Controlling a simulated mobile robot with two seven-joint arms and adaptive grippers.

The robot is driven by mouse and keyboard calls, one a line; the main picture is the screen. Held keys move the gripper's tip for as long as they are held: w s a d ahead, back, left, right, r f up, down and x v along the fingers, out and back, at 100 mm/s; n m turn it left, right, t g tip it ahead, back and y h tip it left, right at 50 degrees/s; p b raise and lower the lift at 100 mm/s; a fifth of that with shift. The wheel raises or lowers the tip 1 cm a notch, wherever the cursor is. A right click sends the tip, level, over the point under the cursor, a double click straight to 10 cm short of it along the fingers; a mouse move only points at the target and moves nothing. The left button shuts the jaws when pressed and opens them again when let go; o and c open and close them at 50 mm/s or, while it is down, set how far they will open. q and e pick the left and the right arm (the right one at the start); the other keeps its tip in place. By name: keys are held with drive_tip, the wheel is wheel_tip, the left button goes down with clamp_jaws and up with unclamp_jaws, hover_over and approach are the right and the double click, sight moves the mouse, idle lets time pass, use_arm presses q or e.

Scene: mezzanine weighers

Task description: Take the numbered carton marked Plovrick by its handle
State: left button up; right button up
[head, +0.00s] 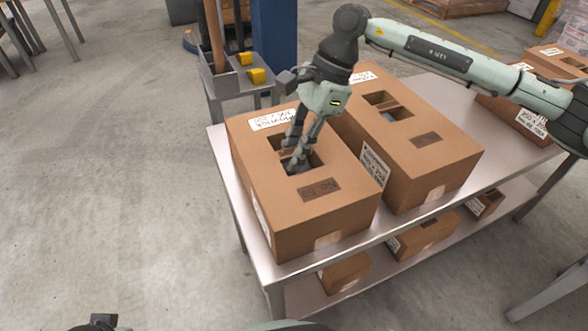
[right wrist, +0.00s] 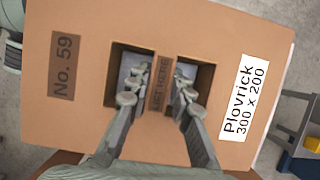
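The Plovrick carton (head: 255,175) stands on the near left end of the table. In the right wrist view its brown top (right wrist: 90,115) shows a "No. 59" patch and a white label reading "Plovrick 300 x 200". Its handle is a cardboard strip (right wrist: 161,88) marked "LIFT HERE" between two square openings. My right gripper (head: 294,160) points down at it. In the right wrist view, its fingers (right wrist: 159,78) reach into the openings, one on each side of the strip, with apparent narrow gaps. My left gripper is not clearly in view.
A second carton (head: 425,168) stands close on the right, with another carton (head: 552,65) farther along the table (head: 446,88). Smaller cartons (head: 425,235) sit on the lower shelf. A grey stand (head: 228,82) with yellow pieces is behind.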

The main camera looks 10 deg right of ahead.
clamp_jaws()
drive_tip(key=shift+r, duration=0.2)
